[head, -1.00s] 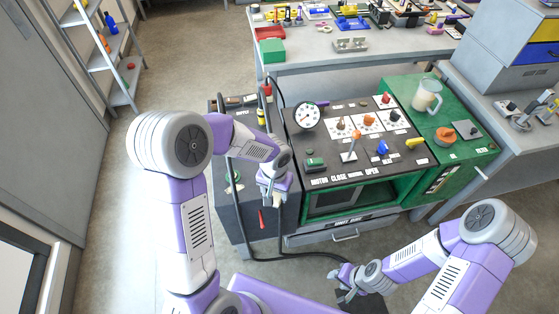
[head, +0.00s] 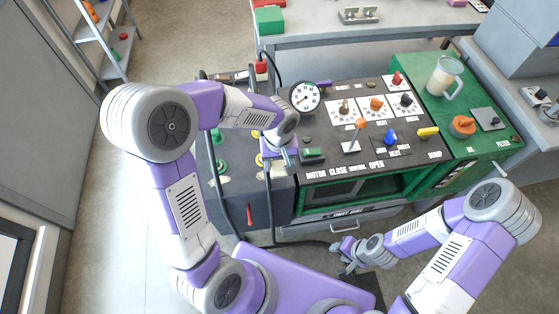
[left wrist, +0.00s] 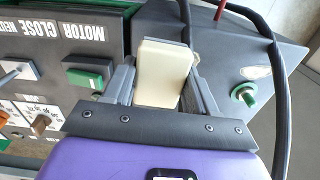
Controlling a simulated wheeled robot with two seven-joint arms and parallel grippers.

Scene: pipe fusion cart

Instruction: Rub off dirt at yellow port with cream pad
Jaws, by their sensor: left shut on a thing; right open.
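My left gripper (head: 283,158) is shut on the cream pad (left wrist: 165,74), a pale block between its fingers in the left wrist view. The gripper is over the seam between the dark side box (head: 232,193) and the control panel (head: 352,130). A small yellow spot, possibly the yellow port (head: 259,160), shows just left of the gripper in the head view, partly hidden by it. I cannot make out the dirt clearly. My right gripper (head: 347,260) is open and low in front of the cart, away from the ports.
Green ports (head: 220,165) are on the side box; one shows in the left wrist view (left wrist: 243,93). Black hoses (head: 222,205) run across the box.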

